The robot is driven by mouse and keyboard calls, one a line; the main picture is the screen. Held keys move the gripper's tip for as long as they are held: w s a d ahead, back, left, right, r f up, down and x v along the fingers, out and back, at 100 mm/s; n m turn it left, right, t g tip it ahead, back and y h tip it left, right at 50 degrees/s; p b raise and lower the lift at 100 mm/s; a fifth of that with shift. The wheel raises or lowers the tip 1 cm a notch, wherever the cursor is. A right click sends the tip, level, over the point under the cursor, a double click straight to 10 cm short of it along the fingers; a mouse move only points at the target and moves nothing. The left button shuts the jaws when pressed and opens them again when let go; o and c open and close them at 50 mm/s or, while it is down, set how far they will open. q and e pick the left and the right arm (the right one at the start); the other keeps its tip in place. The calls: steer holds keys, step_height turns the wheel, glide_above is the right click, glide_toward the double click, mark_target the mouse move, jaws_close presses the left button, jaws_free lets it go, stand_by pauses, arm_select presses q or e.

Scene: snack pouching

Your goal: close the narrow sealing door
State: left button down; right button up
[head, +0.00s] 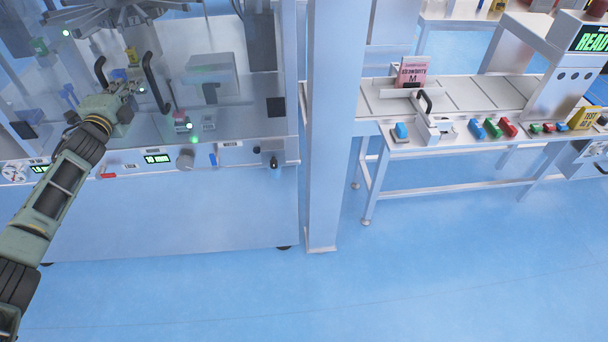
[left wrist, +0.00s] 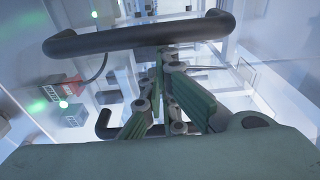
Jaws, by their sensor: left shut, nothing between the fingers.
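The sealing machine's clear front doors (head: 235,75) show at the left of the head view. Two black bar handles, a left one (head: 100,72) and a right one (head: 149,72), stand side by side on them. I cannot tell which panel is the narrow door or whether it is fully closed. My left gripper (head: 134,87) is shut and empty, low between the two handles. In the left wrist view, one handle (left wrist: 140,38) crosses beyond the gripper's fingers (left wrist: 165,62), and another (left wrist: 104,124) is partly hidden behind them. Contact is unclear. My right gripper is out of view.
Below the doors runs a panel with green displays (head: 157,158) and a grey knob (head: 186,160). A white post (head: 334,120) stands right of the machine. Beyond it is a bench (head: 470,95) with a pink pouch (head: 413,72). The blue floor in front is clear.

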arm_select(q)
steer(key=shift+w, duration=0.35)
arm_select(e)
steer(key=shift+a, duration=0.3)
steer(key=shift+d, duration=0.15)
arm_select(q)
steer(key=shift+s, duration=0.15)
steer(key=s+a, duration=0.1)
steer(key=s, duration=1)
steer(key=shift+s+a, duration=0.15)
steer(key=shift+s, duration=0.25)
